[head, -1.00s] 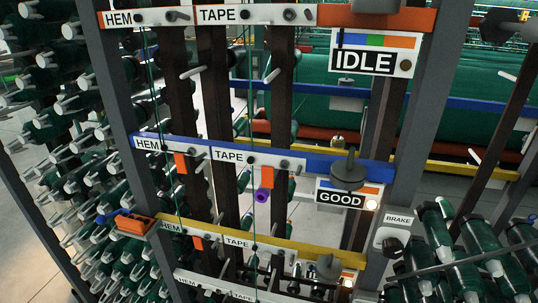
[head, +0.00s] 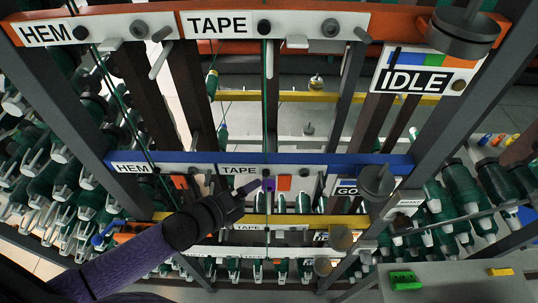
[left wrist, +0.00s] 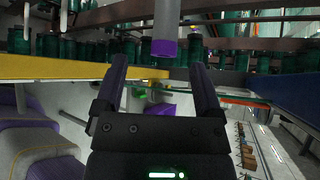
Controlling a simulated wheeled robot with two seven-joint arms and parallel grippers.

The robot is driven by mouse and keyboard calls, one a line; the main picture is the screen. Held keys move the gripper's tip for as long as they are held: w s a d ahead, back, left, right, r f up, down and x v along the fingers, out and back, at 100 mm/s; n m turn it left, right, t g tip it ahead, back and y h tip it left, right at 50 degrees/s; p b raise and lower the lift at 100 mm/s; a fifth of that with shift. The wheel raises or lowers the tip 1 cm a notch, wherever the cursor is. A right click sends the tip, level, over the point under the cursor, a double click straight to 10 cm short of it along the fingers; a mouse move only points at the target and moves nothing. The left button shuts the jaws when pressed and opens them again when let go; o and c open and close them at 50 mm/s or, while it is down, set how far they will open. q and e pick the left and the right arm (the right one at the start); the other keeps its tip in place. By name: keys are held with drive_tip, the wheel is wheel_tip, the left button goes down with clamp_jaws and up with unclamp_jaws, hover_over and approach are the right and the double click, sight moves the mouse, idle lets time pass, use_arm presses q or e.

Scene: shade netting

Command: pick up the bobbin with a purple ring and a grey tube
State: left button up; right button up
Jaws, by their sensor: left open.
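The bobbin with a purple ring shows its purple end in the left wrist view (left wrist: 164,47), with a grey tube (left wrist: 166,18) running away behind it. In the head view only its small purple part (head: 268,184) shows, below the TAPE label on the blue rail. My left gripper (head: 248,188) comes in from the lower left, its tips just left of the purple part. In the left wrist view its two dark fingers (left wrist: 158,68) are spread and empty, with the purple end just beyond and between the tips. My right gripper is not in view.
The blue rail (head: 330,162), yellow rail (head: 180,216) and orange rail (head: 380,22) cross the rack. Dark green bobbins (head: 440,205) stand at both sides. A grey surface with a green block (head: 405,280) is at lower right. Thin green threads hang before the rack.

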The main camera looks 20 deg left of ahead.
sight(265, 175)
use_arm(q)
drive_tip(key=x, duration=0.5)
drive_tip(key=b+x, duration=0.1)
drive_tip(key=x, duration=0.1)
drive_tip(key=shift+w+r, duration=0.35)
drive_tip(key=shift+w, duration=0.05)
drive_tip(key=shift+s, duration=0.1)
drive_tip(key=shift+c, duration=1.1)
clamp_jaws()
